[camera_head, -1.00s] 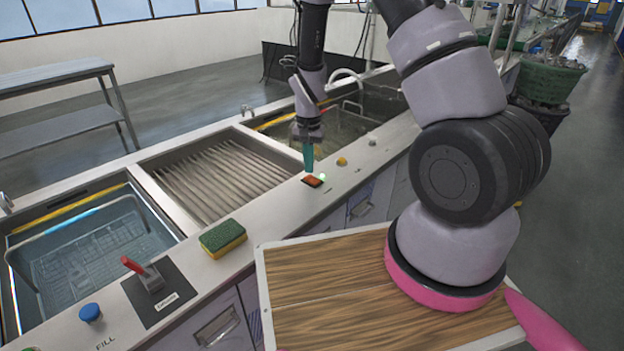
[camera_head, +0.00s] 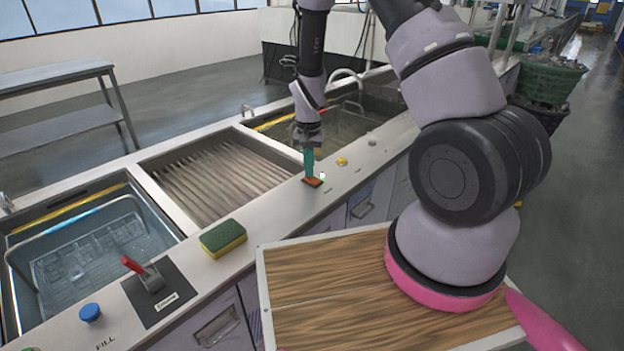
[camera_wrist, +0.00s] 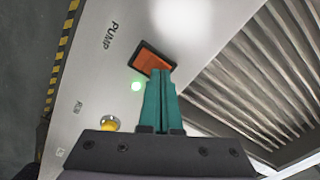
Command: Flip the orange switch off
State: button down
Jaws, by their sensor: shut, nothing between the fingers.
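The orange switch (camera_head: 312,183) is a small rocker in a dark frame on the counter's front strip. In the wrist view the orange switch (camera_wrist: 150,59) lies beside the word PUMP. A small green light (camera_wrist: 136,86) glows next to it. My gripper (camera_head: 309,172) points down with its teal fingers together and empty. In the wrist view the fingertips (camera_wrist: 160,74) overlap the near edge of the switch and hide a corner of it. I cannot tell whether they touch it.
A yellow knob (camera_head: 342,161) sits on the strip to the right. A ribbed drainboard (camera_head: 215,178) lies to the left. A sponge (camera_head: 223,238), a red lever (camera_head: 143,273) and a blue button (camera_head: 90,312) are nearer. The strip between sponge and switch is clear.

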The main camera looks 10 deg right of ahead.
jog(key=shift+f, duration=0.2)
jog(key=shift+r, duration=3.5)
notch_tip(320, 180, up, 12)
jog(key=f+t+y, duration=0.1)
send_over(314, 178)
jog(key=s+d+r+t+y, duration=0.15)
jog(key=s+r, duration=0.35)
jog(key=r, duration=0.7)
jog(key=s+d+r+t, duration=0.2)
jog(key=s+r, duration=0.4)
jog(key=s, duration=0.1)
jog(key=s+d+r+n+t, duration=0.1)
jog(key=s+d+r+t, duration=0.1)
jog(key=s+r, duration=0.4)
jog(key=shift+s+d+r+t, duration=0.2)
jog(key=shift+s+t, duration=0.15)
jog(key=shift+s, duration=0.85)
